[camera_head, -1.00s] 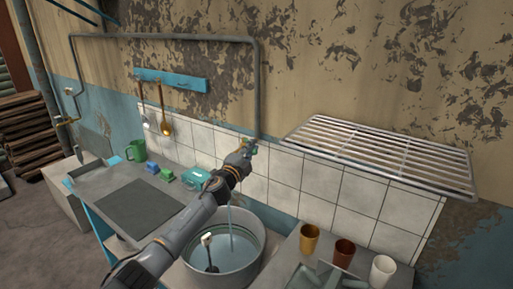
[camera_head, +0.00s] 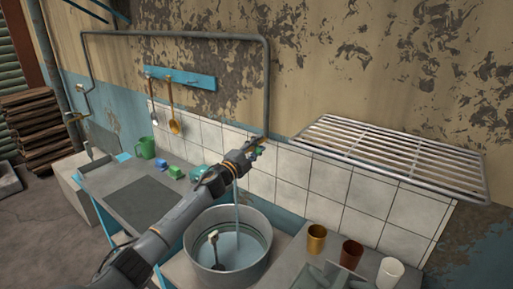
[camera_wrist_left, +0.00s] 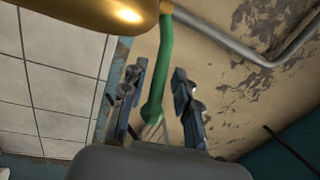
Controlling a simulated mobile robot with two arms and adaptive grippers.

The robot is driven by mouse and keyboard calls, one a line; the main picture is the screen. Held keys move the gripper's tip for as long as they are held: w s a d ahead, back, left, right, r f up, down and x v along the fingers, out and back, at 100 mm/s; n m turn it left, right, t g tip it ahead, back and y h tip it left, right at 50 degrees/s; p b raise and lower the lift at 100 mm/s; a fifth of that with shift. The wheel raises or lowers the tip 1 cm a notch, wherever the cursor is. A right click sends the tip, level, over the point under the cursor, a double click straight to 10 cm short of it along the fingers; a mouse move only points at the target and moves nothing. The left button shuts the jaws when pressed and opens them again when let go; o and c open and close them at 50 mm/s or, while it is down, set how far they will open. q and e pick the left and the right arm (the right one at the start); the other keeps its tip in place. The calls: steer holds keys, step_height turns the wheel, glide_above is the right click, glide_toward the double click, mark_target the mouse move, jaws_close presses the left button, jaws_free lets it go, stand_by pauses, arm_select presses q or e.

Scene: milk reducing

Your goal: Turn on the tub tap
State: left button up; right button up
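The tap's green handle (camera_wrist_left: 165,70) stands between the two fingers of my left gripper (camera_wrist_left: 160,105) in the left wrist view, with gaps on both sides. The gripper is open. The brass tap body (camera_wrist_left: 85,8) fills the top of that view. In the head view, my left gripper (camera_head: 256,149) is at the tap by the lower end of the wall pipe and hides most of it. A thin pale stream (camera_head: 237,208) falls below my wrist into the round metal tub (camera_head: 261,262), which holds water and a brush (camera_head: 214,240). My right gripper is out of view.
A wire rack (camera_head: 395,155) juts from the wall on the right. Three cups, gold (camera_head: 316,240), brown (camera_head: 351,254) and white (camera_head: 389,272), stand right of the tub. A green mug (camera_head: 145,147) and small boxes sit on the left counter (camera_head: 112,176). A grey pipe (camera_head: 266,85) runs above.

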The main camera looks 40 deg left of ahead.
arm_select(q)
steer(key=shift+f, duration=0.15)
steer(key=shift+s+f, duration=0.1)
steer(key=shift+s, duration=0.3)
steer(key=s+f, duration=0.1)
steer(key=s, duration=1)
steer(key=shift+f, duration=0.2)
stand_by(0.7)
